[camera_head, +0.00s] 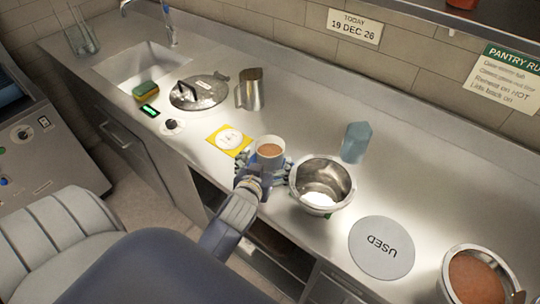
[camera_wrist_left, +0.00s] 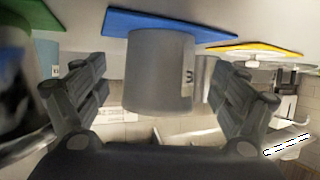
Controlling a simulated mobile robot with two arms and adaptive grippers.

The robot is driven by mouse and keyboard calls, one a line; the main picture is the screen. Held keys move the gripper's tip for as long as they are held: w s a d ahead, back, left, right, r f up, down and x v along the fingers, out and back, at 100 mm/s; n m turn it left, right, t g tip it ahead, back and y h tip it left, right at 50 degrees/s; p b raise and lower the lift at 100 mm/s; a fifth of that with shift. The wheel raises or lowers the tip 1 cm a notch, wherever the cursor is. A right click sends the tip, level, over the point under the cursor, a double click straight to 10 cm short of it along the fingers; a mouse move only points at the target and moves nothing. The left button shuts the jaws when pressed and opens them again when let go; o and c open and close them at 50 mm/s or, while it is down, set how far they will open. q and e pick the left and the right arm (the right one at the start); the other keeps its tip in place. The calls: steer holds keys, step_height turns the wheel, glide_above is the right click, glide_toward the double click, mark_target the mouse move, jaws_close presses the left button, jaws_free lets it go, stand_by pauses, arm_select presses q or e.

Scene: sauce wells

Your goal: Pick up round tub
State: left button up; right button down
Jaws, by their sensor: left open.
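The round tub (camera_head: 270,151) is a small pale grey tub with brown contents, standing upright on the counter. In the left wrist view, the tub (camera_wrist_left: 160,72) appears upside down, on a blue mat (camera_wrist_left: 150,23), with a dark mark on its side. My left gripper (camera_head: 263,168) is open at the tub's near side. In the left wrist view, the fingers of my left gripper (camera_wrist_left: 160,85) stand on either side of the tub, with visible gaps. My right gripper is not in view.
A metal bowl (camera_head: 320,182) stands close to the right of the tub. A yellow card (camera_head: 229,140) with a white disc lies left. A metal jug (camera_head: 250,90) and blue container (camera_head: 355,141) stand behind. A grey "USED" disc (camera_head: 382,262) lies right.

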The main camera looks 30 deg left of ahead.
mark_target(273, 150)
arm_select(q)
steer(key=p+x, duration=0.1)
steer(key=x, duration=0.3)
steer(key=shift+w, duration=0.1)
steer(key=c, duration=1.4)
